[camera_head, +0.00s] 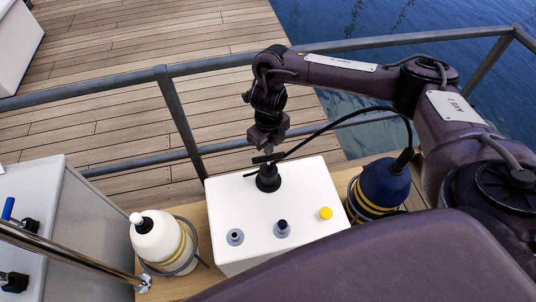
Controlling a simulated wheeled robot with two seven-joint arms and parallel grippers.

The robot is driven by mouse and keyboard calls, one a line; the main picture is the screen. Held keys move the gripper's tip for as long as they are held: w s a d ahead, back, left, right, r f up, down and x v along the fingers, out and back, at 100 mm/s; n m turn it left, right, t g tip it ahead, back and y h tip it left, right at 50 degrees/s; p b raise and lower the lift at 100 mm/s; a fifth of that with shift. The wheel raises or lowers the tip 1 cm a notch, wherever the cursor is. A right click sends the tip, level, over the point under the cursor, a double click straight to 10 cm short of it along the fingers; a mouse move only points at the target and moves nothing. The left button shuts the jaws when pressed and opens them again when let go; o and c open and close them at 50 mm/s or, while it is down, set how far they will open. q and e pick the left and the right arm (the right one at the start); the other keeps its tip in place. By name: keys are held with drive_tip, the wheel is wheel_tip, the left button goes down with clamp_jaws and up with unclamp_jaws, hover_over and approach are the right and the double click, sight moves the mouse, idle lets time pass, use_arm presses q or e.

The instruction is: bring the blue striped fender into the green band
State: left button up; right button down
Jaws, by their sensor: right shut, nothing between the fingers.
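The blue fender (384,184) with yellow stripes stands at the right in the head view, in a grey ring holder beside the white box. A dark line arcs from its top toward the black fitting (268,178) on the white box (305,190). My right gripper (267,150) is shut and empty, pointing down just above that fitting; whether it touches the fitting I cannot tell. I see no green band. My left gripper is out of view.
A white fender (158,238) with yellow stripes stands in a ring left of the box. A grey railing (180,115) runs behind; wooden deck (130,60) and water lie beyond.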

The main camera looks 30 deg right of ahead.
sight(269, 157)
drive_tip(key=shift+f+b, duration=2.35)
drive_tip(key=shift+f, duration=0.45)
drive_tip(key=shift+r, duration=0.1)
drive_tip(key=shift+r+p, duration=1.15)
drive_tip(key=shift+r, duration=0.2)
drive_tip(key=shift+r+p, duration=0.75)
drive_tip(key=shift+r, duration=0.25)
